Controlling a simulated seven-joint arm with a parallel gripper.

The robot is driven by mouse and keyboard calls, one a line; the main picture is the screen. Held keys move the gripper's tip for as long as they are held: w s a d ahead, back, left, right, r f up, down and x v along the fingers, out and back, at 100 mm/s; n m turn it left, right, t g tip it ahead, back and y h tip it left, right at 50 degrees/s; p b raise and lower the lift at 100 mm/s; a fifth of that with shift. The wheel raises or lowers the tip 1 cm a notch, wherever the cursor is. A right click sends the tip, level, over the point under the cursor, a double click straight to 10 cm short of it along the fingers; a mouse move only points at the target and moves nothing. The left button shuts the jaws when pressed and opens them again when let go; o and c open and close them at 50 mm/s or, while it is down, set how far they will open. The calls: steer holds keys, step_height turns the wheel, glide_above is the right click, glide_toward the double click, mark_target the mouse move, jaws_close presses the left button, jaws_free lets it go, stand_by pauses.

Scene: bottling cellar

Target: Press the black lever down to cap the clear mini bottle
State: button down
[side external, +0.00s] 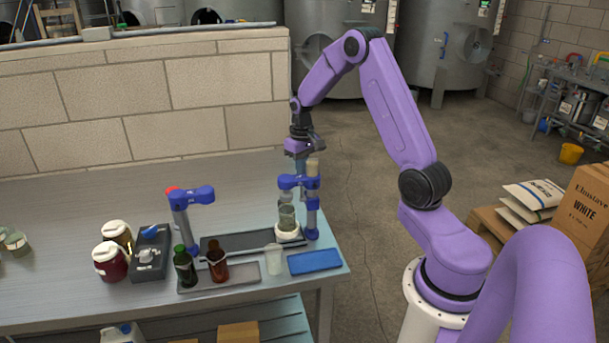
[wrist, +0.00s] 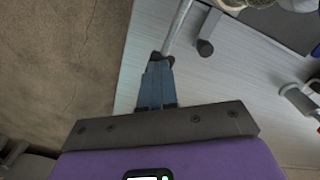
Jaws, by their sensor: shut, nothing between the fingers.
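The clear mini bottle (side external: 287,216) stands upright on a round white base under the blue head (side external: 296,183) of a bench capper, near the table's right end. My gripper (side external: 301,168) points down just above and behind that head. In the wrist view my gripper's blue fingers (wrist: 158,82) are together and empty. A grey metal rod (wrist: 178,28) runs from the top of that view to the fingertips. Its black end, the lever's grip, shows as dark bits (wrist: 155,57) around the tips and is mostly covered. I cannot tell whether they touch.
A second blue capper (side external: 181,215) with a red part stands to the left. A green bottle (side external: 184,268), a brown bottle (side external: 217,264), a pale cup (side external: 274,260) and a blue pad (side external: 314,262) are in front. A block wall (side external: 150,105) rises behind the table.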

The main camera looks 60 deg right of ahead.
step_height(320, 180, up, 9)
stand_by(1.3)
steer(key=a+n, duration=0.1)
steer(key=a, duration=0.3)
steer(key=s+a+r+n, duration=0.1)
steer(key=a, duration=0.3)
steer(key=a+n, duration=0.1)
steer(key=a, duration=0.2)
steer(key=shift+s+a+r, duration=0.25)
steer(key=shift+s+a, duration=0.15)
steer(key=s+a+r+n, duration=0.1)
steer(key=s+a+n, duration=0.3)
steer(key=s+a, duration=0.5)
steer(key=s+a+n, duration=0.4)
steer(key=s, duration=0.5)
steer(key=s+a+f+n, duration=0.1)
steer(key=s+a+n, duration=0.2)
steer(key=s, duration=0.7)
steer(key=shift+a+n, duration=0.4)
steer(key=shift+n, duration=0.4)
